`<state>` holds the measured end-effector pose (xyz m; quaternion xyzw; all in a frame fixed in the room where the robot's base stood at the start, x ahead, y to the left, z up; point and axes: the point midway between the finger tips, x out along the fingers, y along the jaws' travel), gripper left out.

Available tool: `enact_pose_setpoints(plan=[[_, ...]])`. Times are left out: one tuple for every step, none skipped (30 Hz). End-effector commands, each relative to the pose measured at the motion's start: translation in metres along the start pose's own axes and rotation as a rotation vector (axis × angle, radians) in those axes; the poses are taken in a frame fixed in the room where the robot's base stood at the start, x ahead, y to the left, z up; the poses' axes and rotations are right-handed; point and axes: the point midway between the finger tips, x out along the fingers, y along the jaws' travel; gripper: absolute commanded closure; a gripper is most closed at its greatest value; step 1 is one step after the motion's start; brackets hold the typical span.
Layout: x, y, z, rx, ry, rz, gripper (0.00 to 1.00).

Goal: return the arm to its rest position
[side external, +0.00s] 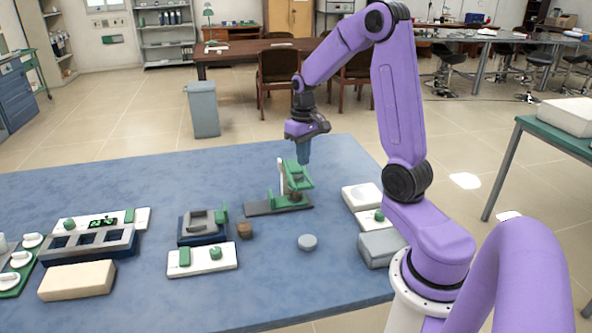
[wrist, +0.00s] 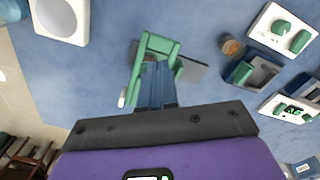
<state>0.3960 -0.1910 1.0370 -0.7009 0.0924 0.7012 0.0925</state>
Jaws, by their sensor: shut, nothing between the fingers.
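My purple arm reaches out over the blue table (side external: 130,180), bent at the elbow with its wrist pointing down. My gripper (side external: 304,160) is shut and holds nothing. Its blue fingers hang just above and behind the green-and-white stand (side external: 298,178) in the side view. In the wrist view the shut fingers (wrist: 158,68) overlap the green frame of the stand (wrist: 141,72) and hide part of it. I cannot tell whether they touch it.
A small dark furnace-like box (side external: 203,228), a brown round piece (side external: 245,230), a grey disc (side external: 307,242) and white-and-green control boxes (side external: 203,260) stand nearby. A white block (side external: 361,196) and grey box (side external: 381,248) lie near my base.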

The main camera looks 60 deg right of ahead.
Motion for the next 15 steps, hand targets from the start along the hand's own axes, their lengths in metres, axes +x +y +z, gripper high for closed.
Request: enact_pose_setpoints(plan=[[-0.002,0.0,0.0,0.0,0.002,0.0,1.0],[-0.003,0.0,0.0,0.0,0.002,0.0,1.0],[-0.003,0.0,0.0,0.0,0.002,0.0,1.0],[-0.003,0.0,0.0,0.0,0.001,0.0,1.0],[-0.004,0.0,0.0,0.0,0.001,0.0,1.0],[-0.004,0.0,0.0,0.0,0.001,0.0,1.0],[-0.003,0.0,0.0,0.0,0.001,0.0,1.0],[-0.003,0.0,0.0,0.0,0.001,0.0,1.0],[-0.003,0.0,0.0,0.0,0.001,0.0,1.0],[-0.003,0.0,0.0,0.0,0.001,0.0,1.0],[-0.003,0.0,0.0,-0.001,0.001,0.0,1.0],[-0.004,-0.001,0.0,-0.004,0.001,0.0,1.0],[-0.004,-0.003,0.001,-0.01,0.001,0.0,1.0],[-0.004,-0.006,0.001,-0.019,0.002,0.0,1.0],[-0.005,-0.011,0.003,-0.035,0.002,0.0,1.0]])
